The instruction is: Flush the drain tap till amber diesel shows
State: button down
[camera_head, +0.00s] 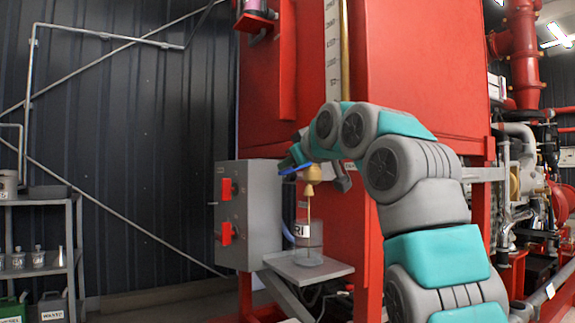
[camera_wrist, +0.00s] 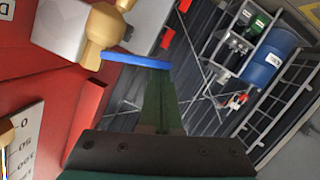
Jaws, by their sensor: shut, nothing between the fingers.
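The brass drain tap (camera_head: 312,174) sticks out low on the red tank, with a blue lever (camera_head: 292,170) pointing left. A thin brownish-amber stream (camera_head: 309,210) runs from the tap into a clear jar (camera_head: 309,256) with a white label, standing on a small grey shelf (camera_head: 322,271). The jar's contents are hard to make out. My gripper (camera_wrist: 158,72) is shut and empty, its tip at the free end of the blue lever (camera_wrist: 130,59) in the wrist view; contact is likely but not certain. The brass tap (camera_wrist: 100,35) shows at top left there.
A grey box (camera_head: 249,215) with red switches stands left of the jar. A red tank (camera_head: 415,65) with a level scale (camera_head: 333,50) rises behind. A rack (camera_head: 40,250) with bottles and cans stands far left. Pump pipework (camera_head: 525,60) fills the right.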

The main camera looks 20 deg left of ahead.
jog(key=shift+f+n, duration=0.3)
jog(key=shift+r, duration=0.15)
dwell(2.3)
jog(key=s+d+r, duration=0.5)
jog(key=s, duration=0.3)
jog(key=shift+d+r, duration=0.35)
jog(key=shift+d, duration=0.05)
dwell(0.8)
